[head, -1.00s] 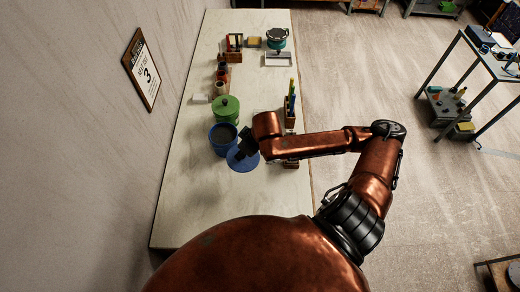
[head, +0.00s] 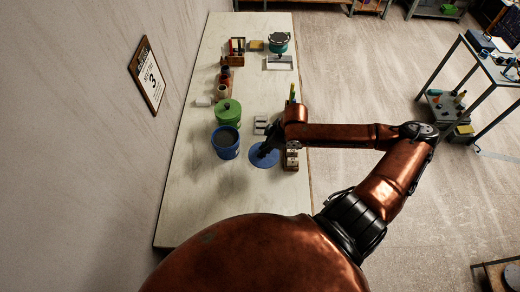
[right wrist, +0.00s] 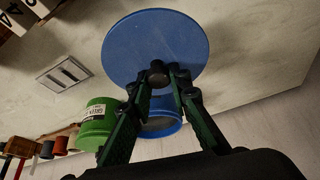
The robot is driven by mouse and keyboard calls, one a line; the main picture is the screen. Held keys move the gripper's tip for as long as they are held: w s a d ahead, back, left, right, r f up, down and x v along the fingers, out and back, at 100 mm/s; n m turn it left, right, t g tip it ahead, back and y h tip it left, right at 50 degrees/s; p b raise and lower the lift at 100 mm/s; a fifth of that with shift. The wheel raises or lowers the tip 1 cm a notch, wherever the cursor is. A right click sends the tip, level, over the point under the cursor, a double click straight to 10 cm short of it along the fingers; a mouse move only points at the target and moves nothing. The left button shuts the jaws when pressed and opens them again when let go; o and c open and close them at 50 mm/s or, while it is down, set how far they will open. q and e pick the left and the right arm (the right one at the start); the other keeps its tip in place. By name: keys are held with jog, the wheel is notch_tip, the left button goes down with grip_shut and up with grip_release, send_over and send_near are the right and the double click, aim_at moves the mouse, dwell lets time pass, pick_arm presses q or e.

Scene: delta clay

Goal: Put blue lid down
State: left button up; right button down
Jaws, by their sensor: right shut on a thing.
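The blue lid (head: 264,156) is a flat round disc with a dark knob. It shows close up in the right wrist view (right wrist: 155,45). My right gripper (head: 271,148) is shut on the knob, which sits between its fingertips in the right wrist view (right wrist: 159,74). I cannot tell whether the lid touches the table. The blue canister (head: 226,151) stands open to the left of the lid, apart from it, with dark contents. It also shows behind the fingers in the right wrist view (right wrist: 163,125). My left gripper is out of view.
A green lidded canister (head: 228,112) stands behind the blue one. A small white slotted plate (head: 261,124) lies behind the lid. A wooden block rack (head: 291,157) is close to the lid's right. The near part of the table (head: 200,205) is clear.

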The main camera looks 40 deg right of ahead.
aim_at(260, 145)
jog(key=w+d+f, duration=0.1)
jog(key=w+f, duration=0.1)
jog(key=w+d+f, duration=0.1)
jog(key=w+f, duration=0.1)
jog(key=w+d+f, duration=0.1)
jog(key=w+f, duration=0.1)
jog(key=shift+d+f, duration=0.15)
jog(key=shift+f, duration=0.15)
jog(key=shift+w+f, duration=0.1)
jog(key=shift+f, duration=1.55)
jog(key=c, duration=1.8)
grip_release()
jog(key=shift+f, duration=0.1)
jog(key=v, duration=1.2)
